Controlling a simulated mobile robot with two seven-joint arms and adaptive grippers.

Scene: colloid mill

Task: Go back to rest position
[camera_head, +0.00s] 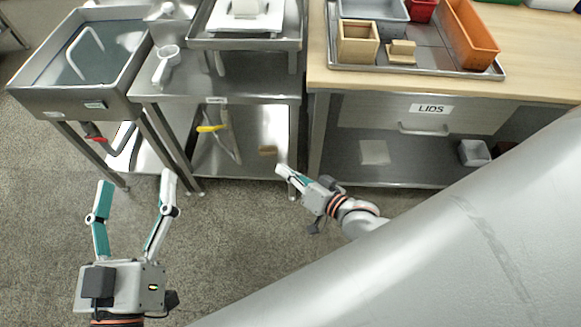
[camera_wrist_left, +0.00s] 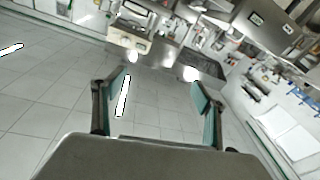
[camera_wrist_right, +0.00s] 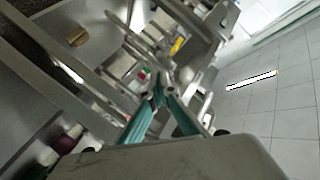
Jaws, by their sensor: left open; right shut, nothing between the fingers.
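My left gripper (camera_head: 134,190) is at the lower left in the head view, over bare floor, with its fingers wide apart and empty. In the left wrist view its open fingers (camera_wrist_left: 162,100) frame only floor tiles. My right gripper (camera_head: 281,170) is near the middle of the head view, in front of the steel table and close to its lower shelf. Its fingers are shut with nothing held. In the right wrist view the closed fingertips (camera_wrist_right: 158,90) meet in front of the steel furniture. I cannot tell how far they are from the table leg.
A steel sink (camera_head: 75,52) stands at the left. A steel table with a white scoop (camera_head: 166,62) is beside it. A wooden counter with a LIDS drawer (camera_head: 395,117) and a metal tray (camera_head: 487,72) of boxes is at the right. The grey floor (camera_head: 225,240) between my grippers is clear.

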